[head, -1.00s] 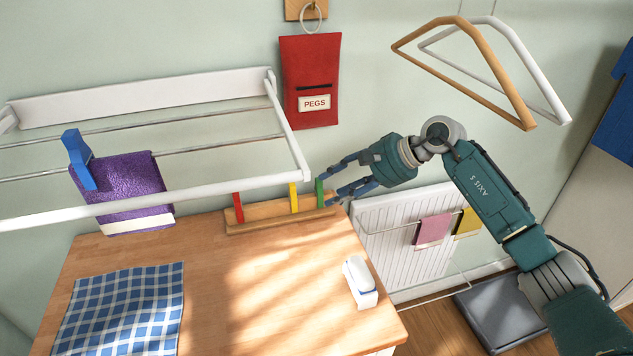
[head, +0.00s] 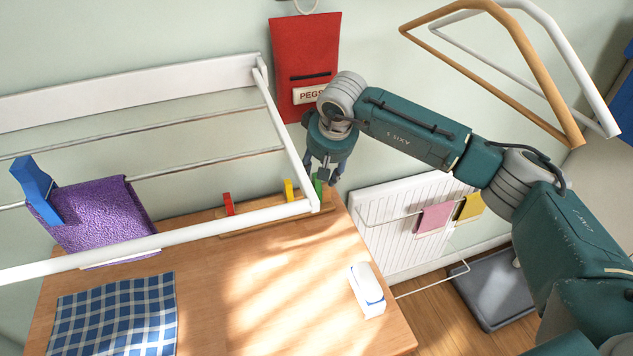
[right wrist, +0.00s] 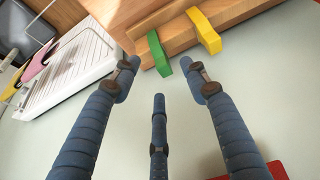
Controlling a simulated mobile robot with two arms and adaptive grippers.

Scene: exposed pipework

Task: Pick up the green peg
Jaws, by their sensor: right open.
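The green peg (head: 318,186) stands on the wooden rail (head: 262,226) at the back of the table, at the rail's right end. In the right wrist view the green peg (right wrist: 159,54) lies just beyond the fingertips, roughly centred between the two outer fingers. My right gripper (head: 325,178) hangs pointing down at the peg and partly overlaps it in the head view. In the right wrist view the gripper (right wrist: 159,75) is open, its three blue fingers spread and empty. Whether a finger touches the peg cannot be told. My left gripper is not in view.
A yellow peg (head: 289,190) and a red peg (head: 229,205) stand on the same rail. The white drying rack (head: 180,231) reaches over the table close left of my gripper. A red pegs bag (head: 305,60) hangs behind. A white iron-like object (head: 366,290) stands at the table's right.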

